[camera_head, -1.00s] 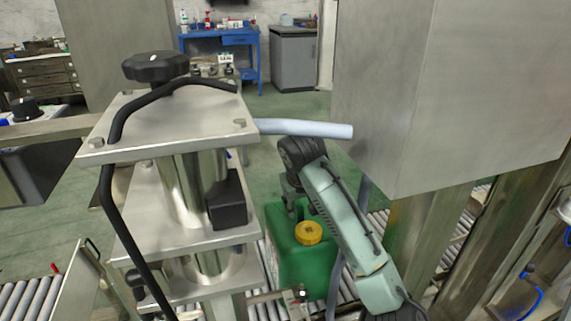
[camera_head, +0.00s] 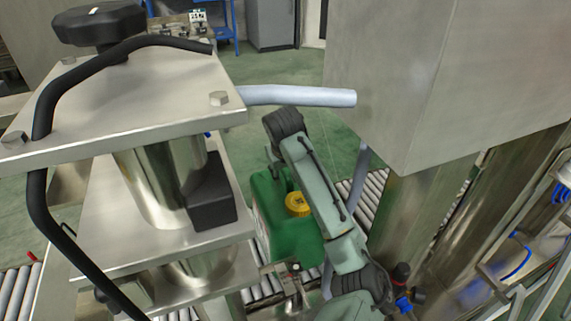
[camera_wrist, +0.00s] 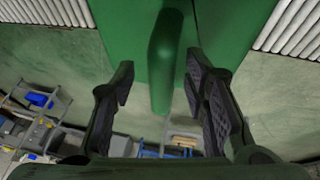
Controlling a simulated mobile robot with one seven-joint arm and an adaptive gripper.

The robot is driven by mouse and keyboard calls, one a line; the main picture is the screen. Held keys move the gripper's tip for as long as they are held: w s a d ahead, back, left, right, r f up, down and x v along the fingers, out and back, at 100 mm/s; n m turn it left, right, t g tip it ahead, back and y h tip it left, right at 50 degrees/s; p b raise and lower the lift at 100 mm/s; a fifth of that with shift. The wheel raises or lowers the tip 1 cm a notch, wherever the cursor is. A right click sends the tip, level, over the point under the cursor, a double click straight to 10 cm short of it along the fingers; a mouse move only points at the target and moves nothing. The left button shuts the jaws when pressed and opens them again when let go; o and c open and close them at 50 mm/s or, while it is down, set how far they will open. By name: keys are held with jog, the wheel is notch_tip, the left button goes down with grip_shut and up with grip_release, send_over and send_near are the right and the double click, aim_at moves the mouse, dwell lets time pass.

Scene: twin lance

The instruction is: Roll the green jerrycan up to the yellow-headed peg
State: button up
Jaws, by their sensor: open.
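The green jerrycan (camera_head: 282,229) with a yellow cap (camera_head: 298,204) stands upright on a roller conveyor, partly hidden by my arm. In the wrist view my gripper (camera_wrist: 164,88) is open. Its dark fingers are on either side of the jerrycan's green handle (camera_wrist: 166,62), with gaps visible. The jerrycan's body (camera_wrist: 225,35) fills the top middle of that view. In the head view my gripper is mostly hidden behind my arm, at the far end of the jerrycan's top. I cannot make out a yellow-headed peg in either view.
A steel press-like stand (camera_head: 110,105) with a black knob is close on the left. A large grey metal box (camera_head: 440,75) overhangs on the right. A pale tube (camera_head: 300,96) spans between them above the jerrycan. Conveyor rollers (camera_head: 376,183) show beyond the jerrycan to the right.

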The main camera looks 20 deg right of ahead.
jog(key=shift+x, duration=0.75)
jog(key=shift+c, duration=0.2)
grip_shut()
dwell(0.5)
